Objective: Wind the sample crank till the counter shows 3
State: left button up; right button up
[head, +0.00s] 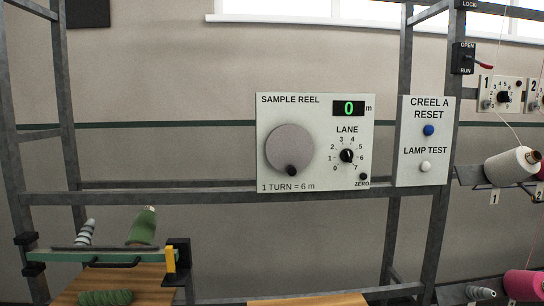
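The sample reel panel (317,115) is a pale plate on the grey frame, in the middle of the head view. Its crank (287,143) is a round grey disc with a dark handle knob (291,170) near the bottom of the disc. The counter (348,108) shows a green 0, with "m" beside it. Print under the crank reads "1 TURN = 6 m". A black lane dial (347,156) with numbers 0 to 7 and a small dark ZERO button (363,176) sit to the right of the crank. Neither gripper is in view.
Right of the panel is a plate (424,140) with a blue CREEL A RESET button (429,130) and a white LAMP TEST button (425,167). A lever (483,65) and yarn cones (512,166) are farther right. A green bar (100,256) with a yellow latch crosses the lower left.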

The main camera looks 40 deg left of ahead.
aim_at(289, 148)
jog(key=u, duration=1.05)
